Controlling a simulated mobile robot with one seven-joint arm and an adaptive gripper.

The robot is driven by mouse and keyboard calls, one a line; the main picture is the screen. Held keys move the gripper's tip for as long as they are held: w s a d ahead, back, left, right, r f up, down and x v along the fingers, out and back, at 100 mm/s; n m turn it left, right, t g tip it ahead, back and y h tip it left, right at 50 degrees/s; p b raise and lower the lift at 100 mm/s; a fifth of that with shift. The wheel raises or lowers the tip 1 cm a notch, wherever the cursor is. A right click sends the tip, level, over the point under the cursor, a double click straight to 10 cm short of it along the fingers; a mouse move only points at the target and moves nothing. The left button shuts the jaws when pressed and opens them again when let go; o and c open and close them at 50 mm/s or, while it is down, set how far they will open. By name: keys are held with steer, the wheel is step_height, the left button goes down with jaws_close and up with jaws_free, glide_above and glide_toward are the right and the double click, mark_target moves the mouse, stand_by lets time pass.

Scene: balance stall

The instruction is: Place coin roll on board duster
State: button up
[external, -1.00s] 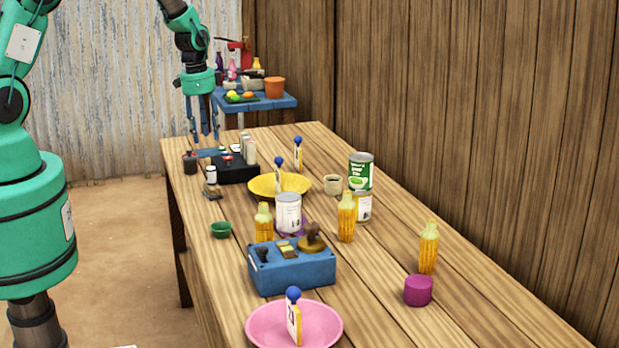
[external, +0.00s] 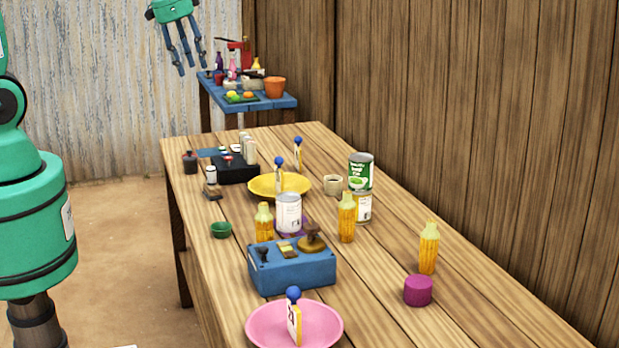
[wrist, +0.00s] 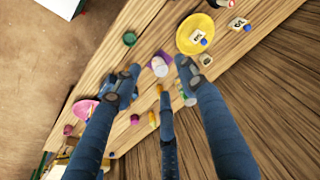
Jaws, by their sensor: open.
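A small pale cylinder with a dark end, which looks like the coin roll (external: 211,174), stands upright on a small brown and grey block, which looks like the board duster (external: 212,190). They are at the left edge of the long table in the external view, and too small to be certain of. My gripper (external: 190,68) is open and empty, high above and beyond them, clear of the table. Its spread fingers (wrist: 160,85) also show in the wrist view, with nothing between them. I cannot make out the roll or the duster in the wrist view.
Nearby stand a black box (external: 238,174) with pale cylinders behind it, a yellow plate (external: 262,186) and a green bowl (external: 221,230). A blue box (external: 295,275), cans, corn-shaped bottles and a pink plate (external: 265,325) stand nearer the camera. A blue side table (external: 280,102) is behind.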

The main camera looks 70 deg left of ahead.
steer(key=s+d+r, duration=0.4)
steer(key=s, duration=0.2)
steer(key=s+d+r+t, duration=0.1)
steer(key=s+d+r, duration=0.3)
steer(key=s, duration=0.3)
steer(key=s+d+r+n+t, duration=0.1)
steer(key=s+d+r, duration=0.3)
steer(key=s, duration=0.2)
steer(key=shift+s+d+r, duration=0.15)
steer(key=shift+s+d, duration=0.1)
steer(key=shift+d, duration=0.1)
step_height(320, 180, down, 8)
steer(key=b, duration=0.8)
